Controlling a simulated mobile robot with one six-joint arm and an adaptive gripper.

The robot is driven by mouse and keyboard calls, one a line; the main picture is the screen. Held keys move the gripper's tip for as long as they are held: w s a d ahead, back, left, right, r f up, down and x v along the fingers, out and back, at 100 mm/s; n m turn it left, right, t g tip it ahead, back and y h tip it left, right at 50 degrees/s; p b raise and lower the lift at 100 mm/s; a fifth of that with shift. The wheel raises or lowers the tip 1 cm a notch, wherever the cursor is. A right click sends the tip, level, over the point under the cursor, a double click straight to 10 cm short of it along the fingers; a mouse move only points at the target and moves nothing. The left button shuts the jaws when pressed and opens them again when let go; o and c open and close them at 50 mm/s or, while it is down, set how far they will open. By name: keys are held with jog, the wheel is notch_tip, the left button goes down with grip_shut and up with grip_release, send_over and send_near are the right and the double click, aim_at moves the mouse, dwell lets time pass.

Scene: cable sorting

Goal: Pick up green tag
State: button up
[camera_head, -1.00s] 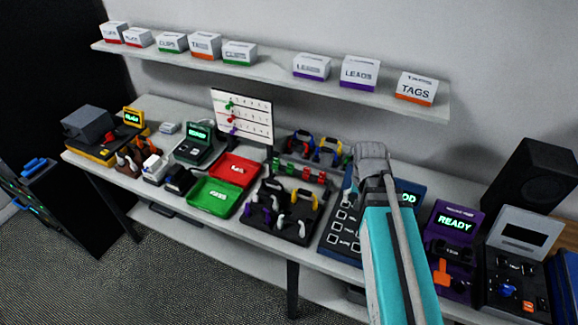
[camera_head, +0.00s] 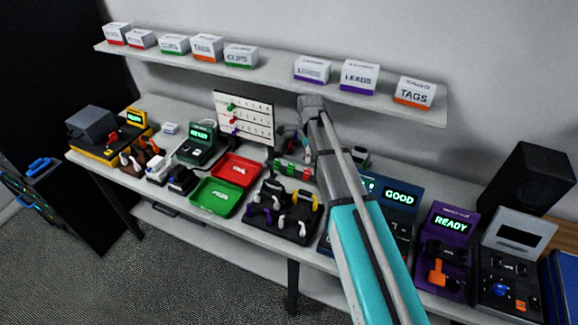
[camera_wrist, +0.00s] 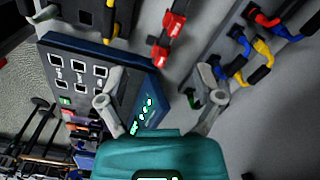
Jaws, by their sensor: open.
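Two red tags (camera_wrist: 168,38) sit on a rail ahead of the fingers.
A dark blue tester panel (camera_wrist: 75,70) lies left of my fingers. Coloured cables (camera_wrist: 245,55) hang on a rack at right. A red tray (camera_head: 237,170) and a green tray (camera_head: 216,197) stand on the bench. A shelf (camera_head: 280,75) with labelled boxes runs above.

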aim_at(292, 164)
jog(key=w+a+r+m, duration=0.1)
jog(key=w+a+m, duration=0.3)
jog(key=a, duration=0.2)
jog(key=shift+w+m+p, duration=0.25)
jog(key=shift+m+p, duration=0.05)
jog(key=shift+p, duration=0.05)
jog(key=shift+a, duration=0.1)
notch_tip(292, 164, down, 9)
jog(key=b, duration=0.8)
jog(key=shift+r+b, duration=0.15)
jog(key=shift+b, duration=0.15)
jog(key=f+b, duration=0.3)
jog(key=shift+w+d+f, duration=0.1)
jog(key=shift+d, duration=0.2)
jog(key=shift+f+b, duration=1)
jog(key=shift+b, duration=0.1)
jog(key=c, duration=0.9)
